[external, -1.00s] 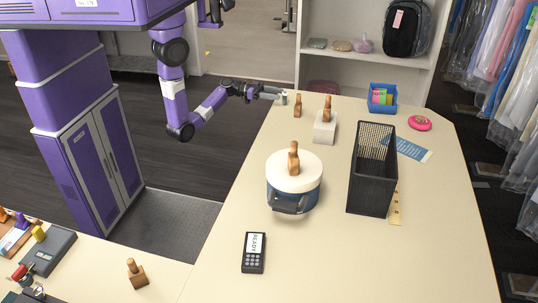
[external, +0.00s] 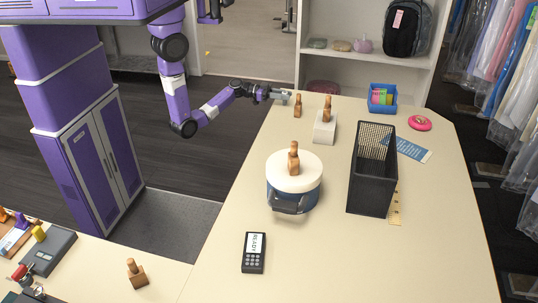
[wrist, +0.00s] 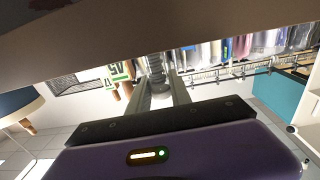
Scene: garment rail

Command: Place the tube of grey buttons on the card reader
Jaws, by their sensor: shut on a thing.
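My gripper (external: 283,96) is at the far left edge of the long cream table, shut on the tube of grey buttons. In the wrist view the tube (wrist: 157,72) shows as a ridged grey stack between the fingers. In the external view it is too small to make out clearly at the fingertips. The card reader (external: 254,253) is a dark handheld device with a lit screen reading READY and a keypad. It lies flat near the front left of the table, well apart from my gripper. I cannot make it out in the wrist view.
A blue pot with a white lid (external: 297,180) stands between my gripper and the card reader, with a wooden piece on top. A wooden piece (external: 297,107) and a pale block (external: 325,127) stand near my gripper. A black mesh bin (external: 372,185) is at right.

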